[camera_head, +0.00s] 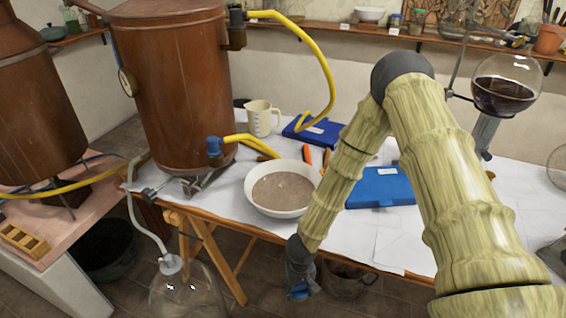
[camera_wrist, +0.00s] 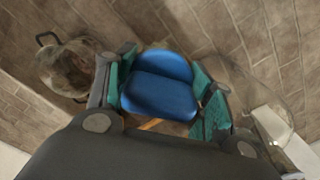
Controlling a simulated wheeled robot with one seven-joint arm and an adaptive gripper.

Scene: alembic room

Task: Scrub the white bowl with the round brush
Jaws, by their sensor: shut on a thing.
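The white bowl (camera_head: 249,187) stands upright on the white-covered table, near its front edge, in the head view. Its inside looks coated or filled with something grey-brown. My gripper (camera_head: 300,291) hangs below and in front of the table edge, apart from the bowl and slightly right of it. In the wrist view it is shut on a smooth blue rounded thing (camera_wrist: 160,83), which looks like the round brush. A bit of blue also shows at the fingers in the head view. No bristles can be made out.
A copper still (camera_head: 175,90) stands left of the bowl, with a yellow hose (camera_head: 327,75). A cream jug (camera_head: 260,118) and blue cases (camera_head: 380,188) lie behind and to the right. A glass flask (camera_head: 185,290) and a dark pot (camera_head: 345,280) are below the table.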

